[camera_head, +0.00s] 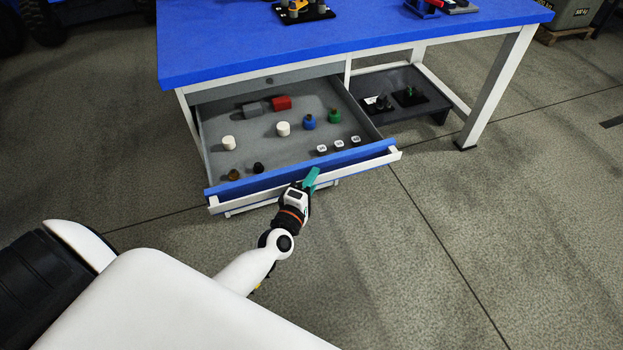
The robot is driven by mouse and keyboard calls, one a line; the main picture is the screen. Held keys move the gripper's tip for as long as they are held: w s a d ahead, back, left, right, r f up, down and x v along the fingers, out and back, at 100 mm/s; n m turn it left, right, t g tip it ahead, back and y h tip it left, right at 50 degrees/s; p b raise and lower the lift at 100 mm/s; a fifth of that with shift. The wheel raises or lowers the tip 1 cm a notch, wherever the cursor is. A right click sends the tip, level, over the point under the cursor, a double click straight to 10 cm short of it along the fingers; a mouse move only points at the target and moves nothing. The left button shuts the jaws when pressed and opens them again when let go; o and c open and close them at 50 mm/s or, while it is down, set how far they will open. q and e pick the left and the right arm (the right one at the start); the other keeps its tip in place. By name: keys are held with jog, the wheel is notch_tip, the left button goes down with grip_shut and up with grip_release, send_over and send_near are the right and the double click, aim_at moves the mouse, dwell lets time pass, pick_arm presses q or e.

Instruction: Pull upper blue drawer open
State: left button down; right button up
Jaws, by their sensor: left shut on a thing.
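The upper blue drawer (228,188) is pulled far out from under the blue-topped workbench (230,62). Its blue front has a white handle strip (375,161) along it. My left gripper (311,180), with teal fingers, is at the middle of the drawer front and shut on the handle strip. The fingertips are partly hidden by the gripper body. My right gripper is not in view.
The open drawer holds white cylinders (283,128), a red block (281,103), a blue piece (309,122), a green piece (334,116) and several small parts. A dark lower shelf (421,107) stands at right. The floor (460,230) at right is clear.

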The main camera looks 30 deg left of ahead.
pick_arm(q)
jog(key=c, duration=1.1)
grip_release()
jog(key=s, duration=0.8)
jog(key=s+d, duration=0.1)
jog(key=s, duration=0.3)
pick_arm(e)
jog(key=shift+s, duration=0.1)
